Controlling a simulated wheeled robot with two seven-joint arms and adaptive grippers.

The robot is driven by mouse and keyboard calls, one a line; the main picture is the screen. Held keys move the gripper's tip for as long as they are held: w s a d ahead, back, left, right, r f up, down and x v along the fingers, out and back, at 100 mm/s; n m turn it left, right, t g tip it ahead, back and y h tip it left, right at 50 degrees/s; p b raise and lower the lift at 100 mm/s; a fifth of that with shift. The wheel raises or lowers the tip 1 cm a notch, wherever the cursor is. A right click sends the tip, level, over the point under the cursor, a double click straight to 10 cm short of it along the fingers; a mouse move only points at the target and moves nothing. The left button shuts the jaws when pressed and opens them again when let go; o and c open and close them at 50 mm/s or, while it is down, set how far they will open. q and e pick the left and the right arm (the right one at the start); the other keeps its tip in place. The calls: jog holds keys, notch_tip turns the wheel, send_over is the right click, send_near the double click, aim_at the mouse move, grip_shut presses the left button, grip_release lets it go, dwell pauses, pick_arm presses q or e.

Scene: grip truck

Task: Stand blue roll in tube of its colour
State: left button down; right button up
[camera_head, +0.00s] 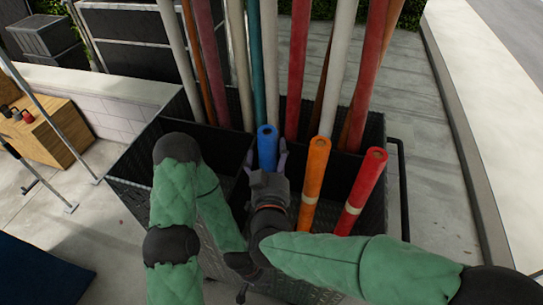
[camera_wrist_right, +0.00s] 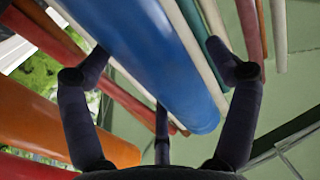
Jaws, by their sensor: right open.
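The blue roll (camera_head: 267,146) stands nearly upright in the black crate (camera_head: 128,188), its hollow top end showing and its lower part hidden by my right gripper. My right gripper (camera_head: 268,166) is open, its fingers on either side of the blue roll. In the right wrist view the blue roll (camera_wrist_right: 160,50) runs between the spread fingers, and I cannot tell whether they touch it. My left gripper (camera_head: 242,286) is low by the crate's front, mostly hidden behind my arms. I cannot make out a blue tube.
An orange roll (camera_head: 313,174) and a red roll (camera_head: 364,183) lean in the crate to the right. Several tall rolls stand along its back, including a teal one (camera_head: 257,75). A wooden box (camera_head: 55,133) stands at the left. Pavement at the right is clear.

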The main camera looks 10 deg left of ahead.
jog(key=shift+f, duration=0.1)
jog(key=v, duration=1.2)
